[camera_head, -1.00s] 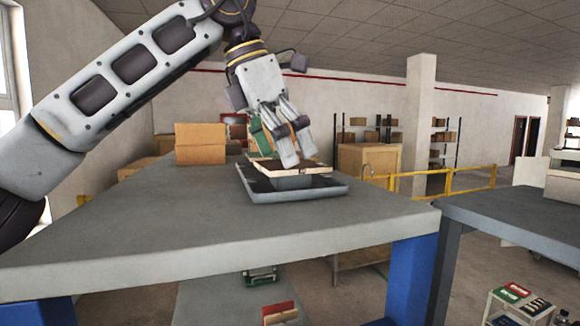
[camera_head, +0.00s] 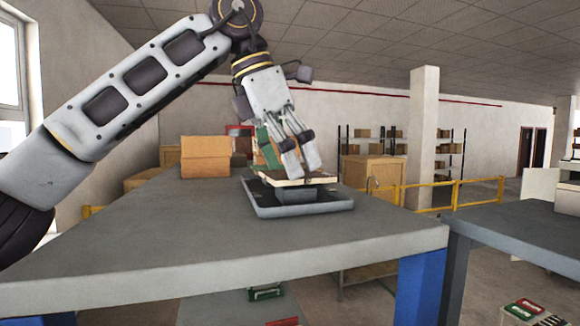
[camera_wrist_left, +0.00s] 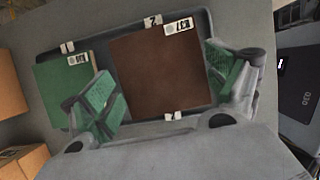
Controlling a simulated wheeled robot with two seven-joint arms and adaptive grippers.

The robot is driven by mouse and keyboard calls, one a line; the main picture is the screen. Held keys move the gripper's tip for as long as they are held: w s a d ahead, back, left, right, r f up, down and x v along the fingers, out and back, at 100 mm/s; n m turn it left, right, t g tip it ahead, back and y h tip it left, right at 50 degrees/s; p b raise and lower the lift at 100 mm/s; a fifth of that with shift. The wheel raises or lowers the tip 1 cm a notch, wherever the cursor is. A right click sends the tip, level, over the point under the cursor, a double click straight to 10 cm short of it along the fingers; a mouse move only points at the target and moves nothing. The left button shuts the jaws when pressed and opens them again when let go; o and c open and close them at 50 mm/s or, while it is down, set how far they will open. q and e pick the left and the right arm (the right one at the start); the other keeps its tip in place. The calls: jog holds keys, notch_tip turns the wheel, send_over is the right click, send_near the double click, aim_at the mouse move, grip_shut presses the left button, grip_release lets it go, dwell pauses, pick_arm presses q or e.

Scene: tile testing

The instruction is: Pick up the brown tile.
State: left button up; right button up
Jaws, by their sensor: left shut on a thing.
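The brown tile (camera_wrist_left: 160,68) is a flat dark-brown square with a white label at its upper right corner in the left wrist view. My left gripper (camera_wrist_left: 163,80) has its green finger pads on the tile's two opposite sides and is shut on it. In the head view my left gripper (camera_head: 300,172) points down over a grey-blue tray (camera_head: 310,208) on the table. Pale tile edges show there by the fingertips; I cannot tell whether the brown tile is clear of its support. My right gripper is not in view.
A green tile (camera_wrist_left: 60,92) with a white label lies left of the brown one. Cardboard boxes (camera_head: 205,157) stand on the table behind the tray. The front of the grey table (camera_head: 200,240) is clear. Another table (camera_head: 510,225) stands at right.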

aim_at(283, 174)
pick_arm(q)
jog(key=shift+r, duration=1.45)
jog(key=shift+s+a+b, duration=0.25)
jog(key=shift+a+b, duration=0.2)
jog(key=shift+a, duration=0.1)
jog(key=s+a, duration=0.1)
jog(key=a, duration=0.3)
jog(key=s+a+b, duration=0.1)
jog(key=s+a, duration=0.1)
jog(key=a, duration=0.3)
jog(key=s+a+b, duration=0.1)
jog(key=s+a, duration=0.1)
jog(key=a, duration=0.3)
jog(key=shift+s, duration=0.2)
jog(key=shift+s+a, duration=0.4)
jog(key=shift+a, duration=0.4)
